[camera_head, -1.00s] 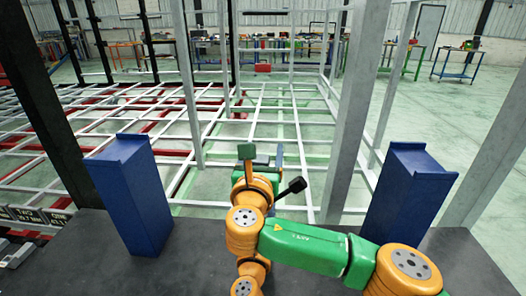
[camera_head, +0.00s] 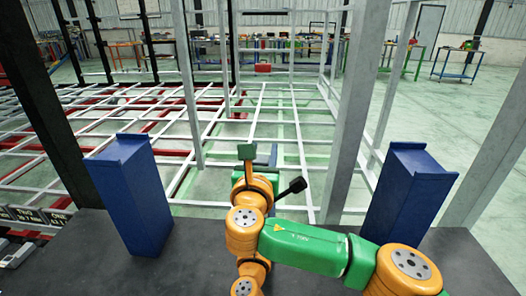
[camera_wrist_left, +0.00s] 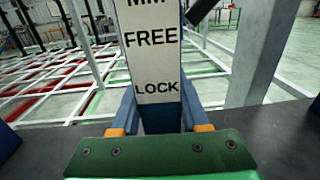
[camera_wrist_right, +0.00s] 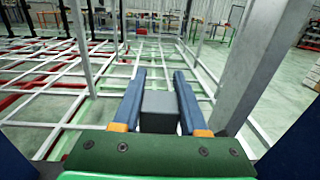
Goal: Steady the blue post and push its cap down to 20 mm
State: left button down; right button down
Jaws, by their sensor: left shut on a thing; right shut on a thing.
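The blue post (camera_wrist_left: 160,120) stands upright in the left wrist view, with a white label reading "FREE" and "LOCK" on its near face. My left gripper (camera_wrist_left: 158,88) is shut on the post, one finger on each side. The grey cap (camera_wrist_right: 159,112) is a square block in the right wrist view. My right gripper (camera_wrist_right: 160,76) is shut on it, with a finger along each side. In the head view my right gripper (camera_head: 260,154) shows at the middle, and my arm hides most of the post.
A black knob (camera_head: 297,185) sticks out right of the middle. Other blue posts stand at left (camera_head: 131,195) and right (camera_head: 408,195) on the dark surface (camera_head: 200,262). Grey uprights (camera_head: 350,110) rise nearby. White and red chassis beams (camera_head: 110,120) lie beyond.

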dwell(0.7)
jog(key=shift+f, duration=2)
jog(key=shift+c, duration=2.2)
grip_release()
jog(key=shift+r, duration=0.15)
notch_tip(320, 180, up, 10)
